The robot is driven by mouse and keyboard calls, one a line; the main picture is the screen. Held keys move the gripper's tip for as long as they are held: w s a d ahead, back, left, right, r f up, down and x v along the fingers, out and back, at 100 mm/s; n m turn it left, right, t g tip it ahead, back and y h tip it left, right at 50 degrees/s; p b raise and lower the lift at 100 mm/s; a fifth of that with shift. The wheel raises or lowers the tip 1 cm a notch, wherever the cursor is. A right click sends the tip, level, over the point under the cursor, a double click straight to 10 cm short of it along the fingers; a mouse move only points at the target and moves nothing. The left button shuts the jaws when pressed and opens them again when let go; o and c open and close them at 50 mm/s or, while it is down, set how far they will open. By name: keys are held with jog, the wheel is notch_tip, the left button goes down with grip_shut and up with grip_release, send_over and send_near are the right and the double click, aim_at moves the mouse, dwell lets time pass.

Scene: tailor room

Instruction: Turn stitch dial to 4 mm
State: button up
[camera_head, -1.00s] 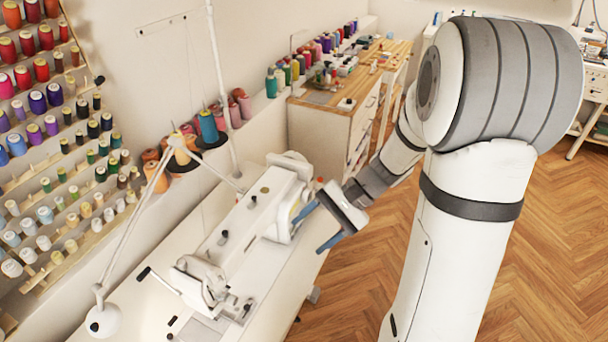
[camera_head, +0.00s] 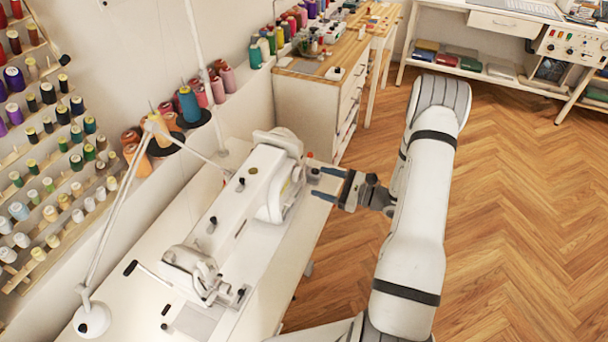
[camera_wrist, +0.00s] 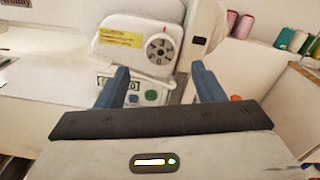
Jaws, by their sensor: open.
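The white sewing machine (camera_head: 228,213) stands on the white table, and its end panel faces my gripper. The dial's setting is too small to read. My gripper (camera_head: 326,182) is open and empty beside the machine's right end. In the wrist view its blue fingers (camera_wrist: 162,84) point toward the panel, with the dial beyond and between them. The fingers look apart from the dial.
Below the dial are a small display (camera_wrist: 118,83), a green button (camera_wrist: 151,95) and a blue button (camera_wrist: 133,99). A handwheel (camera_wrist: 200,25) is right of the dial. The wooden floor (camera_head: 490,200) is clear.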

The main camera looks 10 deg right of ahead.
aim_at(300, 175)
jog(key=p+x, duration=0.1)
jog(key=x, duration=0.5)
jog(key=shift+w+p, duration=0.2)
jog(key=shift+p, duration=0.1)
